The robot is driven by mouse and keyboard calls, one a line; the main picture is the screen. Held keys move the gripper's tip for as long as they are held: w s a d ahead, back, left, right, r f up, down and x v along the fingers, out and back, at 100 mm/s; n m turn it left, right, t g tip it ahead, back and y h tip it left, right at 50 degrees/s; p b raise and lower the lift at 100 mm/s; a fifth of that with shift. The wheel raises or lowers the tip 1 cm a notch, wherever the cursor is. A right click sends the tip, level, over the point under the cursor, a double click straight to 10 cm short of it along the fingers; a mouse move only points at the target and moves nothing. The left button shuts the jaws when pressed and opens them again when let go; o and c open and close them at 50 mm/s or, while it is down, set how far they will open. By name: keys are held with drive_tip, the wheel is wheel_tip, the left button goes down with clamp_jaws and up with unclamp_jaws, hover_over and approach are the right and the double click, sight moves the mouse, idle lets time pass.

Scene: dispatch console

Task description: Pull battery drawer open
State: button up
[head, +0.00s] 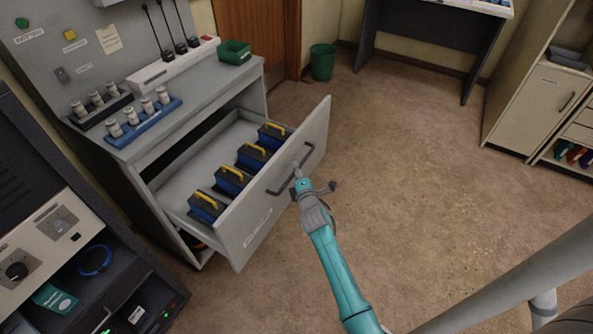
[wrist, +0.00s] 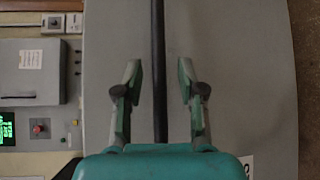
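The battery drawer (head: 258,213) is pulled well out of the grey console cabinet. Several dark batteries with yellow handles (head: 231,177) stand in a row inside it. A dark bar handle (head: 280,190) is on the drawer's front. My gripper (head: 298,172) is at this handle, outside the drawer front. In the wrist view, the handle (wrist: 159,30) runs upright between the two fingers of my gripper (wrist: 159,72). The fingers are apart, with a gap on each side of the bar. The drawer front (wrist: 240,70) fills most of that view.
On the cabinet top are a blue rack of small jars (head: 144,122), a charger with black handsets (head: 172,64) and a green tray (head: 234,52). A green bin (head: 323,62) stands by the wall. The floor (head: 410,150) right of the drawer is clear.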

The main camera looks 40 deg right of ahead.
drive_tip(key=v, duration=1.1)
drive_tip(key=shift+s, duration=0.2)
drive_tip(key=s+a+m+y, duration=0.2)
drive_tip(key=s+a+m, duration=0.1)
drive_tip(key=s+a, duration=0.6)
drive_tip(key=s+a+m+y, duration=0.25)
drive_tip(key=s+a, duration=0.35)
drive_tip(key=s, duration=0.6)
drive_tip(key=s+a+r+m+y, duration=0.1)
drive_tip(key=s+a+r+m, duration=0.2)
drive_tip(key=s+r, duration=0.3)
drive_tip(key=s+a+r+m+y, duration=0.1)
drive_tip(key=s+a+r+m, duration=0.2)
drive_tip(key=s, duration=0.9)
wheel_tip(320, 180, up, 3)
drive_tip(key=m, duration=0.3)
drive_tip(key=shift+y, duration=0.35)
